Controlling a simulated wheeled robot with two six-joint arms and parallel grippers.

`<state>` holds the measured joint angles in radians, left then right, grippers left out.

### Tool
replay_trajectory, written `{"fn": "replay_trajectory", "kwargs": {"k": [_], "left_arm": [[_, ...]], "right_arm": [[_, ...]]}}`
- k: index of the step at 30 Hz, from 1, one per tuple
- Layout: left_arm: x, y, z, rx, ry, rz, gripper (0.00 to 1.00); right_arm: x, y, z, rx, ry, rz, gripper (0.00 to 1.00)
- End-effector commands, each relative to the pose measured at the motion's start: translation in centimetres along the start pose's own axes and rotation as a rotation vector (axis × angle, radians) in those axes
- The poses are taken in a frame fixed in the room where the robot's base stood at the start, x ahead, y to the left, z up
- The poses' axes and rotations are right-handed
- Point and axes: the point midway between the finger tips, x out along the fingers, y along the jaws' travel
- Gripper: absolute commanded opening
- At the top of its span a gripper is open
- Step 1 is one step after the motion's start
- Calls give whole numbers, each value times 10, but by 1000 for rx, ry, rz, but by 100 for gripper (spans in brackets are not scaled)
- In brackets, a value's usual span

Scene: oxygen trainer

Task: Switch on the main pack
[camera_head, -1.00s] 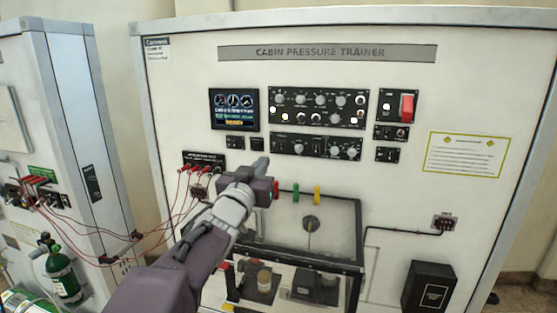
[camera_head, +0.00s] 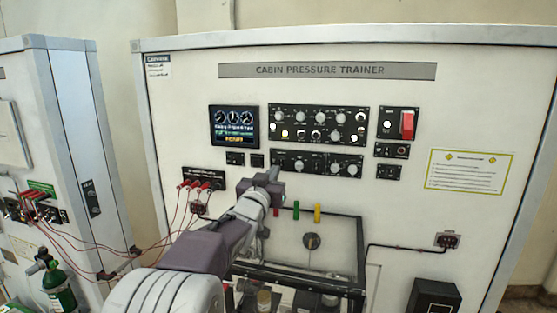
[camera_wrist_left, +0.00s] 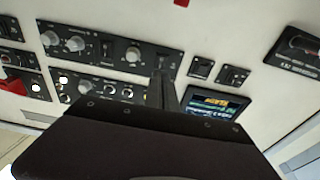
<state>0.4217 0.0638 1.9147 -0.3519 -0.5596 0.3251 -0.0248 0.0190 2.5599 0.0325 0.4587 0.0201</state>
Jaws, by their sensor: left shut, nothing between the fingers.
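The trainer's lower black control panel (camera_head: 318,163) carries knobs and small switches. It shows upside down in the left wrist view (camera_wrist_left: 95,47). The labels are too small to read, so I cannot tell which switch is the main pack. My left gripper (camera_head: 273,174) is shut and empty, in front of that panel's left end. In the left wrist view the closed fingers (camera_wrist_left: 160,88) point at this end, close to a small switch (camera_wrist_left: 168,62). I cannot tell whether they touch it. My right gripper is not in view.
A lit display (camera_head: 234,127) is left of the upper panel (camera_head: 318,125), which has several lit indicators. A red guarded switch (camera_head: 407,124) is on the right. Red leads (camera_head: 182,205) run to the left cabinet. A dark-framed clear box (camera_head: 305,275) stands below.

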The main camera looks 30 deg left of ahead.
Motion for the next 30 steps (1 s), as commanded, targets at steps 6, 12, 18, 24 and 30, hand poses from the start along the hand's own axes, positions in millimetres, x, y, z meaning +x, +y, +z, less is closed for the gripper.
{"fn": "replay_trajectory", "kwargs": {"k": [6,12,18,24,30], "left_arm": [[38,1,-3,0,-3,2,0],[50,0,-1,-1,-1,1,0],[51,0,0,-1,0,1,0],[54,1,-8,0,-25,2,0],[61,0,-7,0,-127,1,0]], "right_arm": [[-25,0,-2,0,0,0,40],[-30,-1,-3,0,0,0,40],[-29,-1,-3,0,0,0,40],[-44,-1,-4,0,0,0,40],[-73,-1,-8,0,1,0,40]]}}
